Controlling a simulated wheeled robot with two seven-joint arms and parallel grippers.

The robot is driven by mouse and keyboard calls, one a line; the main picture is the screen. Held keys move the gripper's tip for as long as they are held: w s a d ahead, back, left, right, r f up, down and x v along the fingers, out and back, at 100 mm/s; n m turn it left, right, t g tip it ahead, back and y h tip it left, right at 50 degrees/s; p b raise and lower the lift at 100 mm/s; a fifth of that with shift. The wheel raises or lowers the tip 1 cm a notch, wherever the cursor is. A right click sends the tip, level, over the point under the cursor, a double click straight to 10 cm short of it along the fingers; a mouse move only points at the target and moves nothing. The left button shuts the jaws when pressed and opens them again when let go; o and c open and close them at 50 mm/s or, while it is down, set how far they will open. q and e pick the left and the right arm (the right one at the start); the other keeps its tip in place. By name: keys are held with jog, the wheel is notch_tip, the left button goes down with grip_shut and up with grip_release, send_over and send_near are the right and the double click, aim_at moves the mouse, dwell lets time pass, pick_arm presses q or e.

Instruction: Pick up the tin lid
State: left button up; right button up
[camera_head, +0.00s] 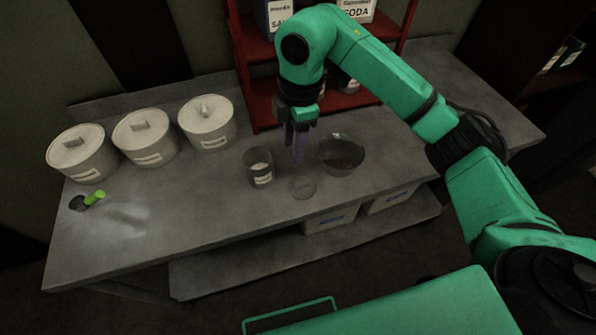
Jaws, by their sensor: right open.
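The tin lid, as far as I can tell, is the small flat round disc (303,187) lying on the grey worktop near its front edge. An open dark tin (260,168) with a white label stands upright just left of it. My right gripper (299,150) points down above the worktop, a little behind and above the disc. It is open, with nothing visible between its fingers, and looks apart from the disc. My left gripper is not in view.
A dark glass bowl (341,156) stands close to the right of the gripper. Three white lidded canisters (146,138) line the back left. A green-handled tool (92,199) lies at the left. A red shelf (256,100) stands behind. The worktop's left middle is clear.

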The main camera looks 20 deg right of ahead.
jog(key=d+h, duration=0.1)
jog(key=d, duration=0.1)
jog(key=m+p, duration=0.1)
jog(key=p, duration=0.1)
send_over(303, 183)
notch_tip(303, 183, down, 5)
notch_tip(303, 183, down, 8)
jog(key=p, duration=0.2)
jog(key=shift+f+p, duration=0.2)
jog(key=shift+p, duration=0.1)
jog(key=shift+f, duration=0.25)
jog(key=shift+w, duration=0.1)
grip_shut()
